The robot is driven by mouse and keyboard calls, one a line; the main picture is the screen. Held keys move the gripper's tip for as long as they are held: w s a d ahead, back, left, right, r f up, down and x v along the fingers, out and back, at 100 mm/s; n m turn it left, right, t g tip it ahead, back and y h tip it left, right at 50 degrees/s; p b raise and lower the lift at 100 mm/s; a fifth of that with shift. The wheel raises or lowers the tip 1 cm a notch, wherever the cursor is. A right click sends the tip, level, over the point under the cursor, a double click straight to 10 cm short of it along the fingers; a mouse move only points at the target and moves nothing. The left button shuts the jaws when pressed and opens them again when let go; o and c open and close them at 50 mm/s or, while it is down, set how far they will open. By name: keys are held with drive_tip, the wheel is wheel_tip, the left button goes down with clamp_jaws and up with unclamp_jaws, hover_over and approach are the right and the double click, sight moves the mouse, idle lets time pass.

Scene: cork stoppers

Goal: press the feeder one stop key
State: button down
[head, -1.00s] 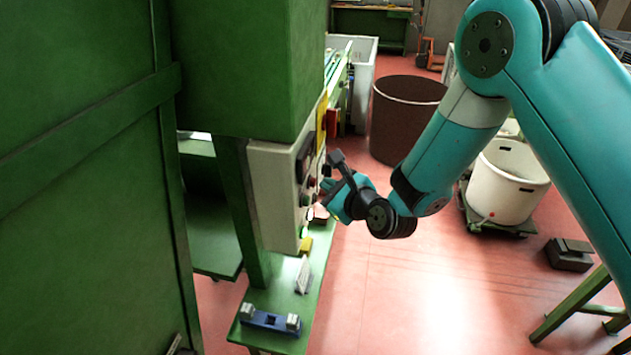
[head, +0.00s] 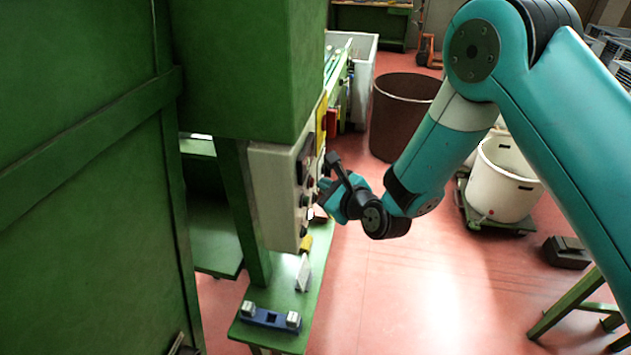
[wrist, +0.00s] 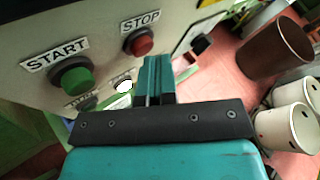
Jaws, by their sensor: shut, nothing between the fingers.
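The control box (head: 275,195) is a pale panel on the green machine. In the wrist view its face (wrist: 60,30) carries a red key (wrist: 140,43) under a STOP label (wrist: 141,21) and a green key (wrist: 72,78) under a START label (wrist: 55,52). My gripper (wrist: 154,62) is shut and empty. Its fingertips appear just below and right of the red key in the wrist view; I cannot tell whether they touch the panel. In the head view my gripper (head: 323,190) is at the box's right face, where the keys are mostly hidden.
A white lit lamp (wrist: 124,86) and a partly hidden dark knob (wrist: 87,102) sit below the keys. A black knob (wrist: 201,44) is right of STOP. A green shelf (head: 268,338) lies below the box. A brown bin (head: 400,115) and white tub (head: 505,180) stand right; red floor is open between.

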drive_tip(key=shift+d, duration=0.1)
drive_tip(key=shift+s+d+b, duration=0.15)
drive_tip(key=shift+d+b, duration=0.6)
drive_tip(key=shift+b, duration=0.3)
drive_tip(key=d+b, duration=0.2)
drive_tip(key=s+d+b, duration=0.1)
drive_tip(key=d+b, duration=0.2)
drive_tip(key=shift+b, duration=0.3)
idle(0.4)
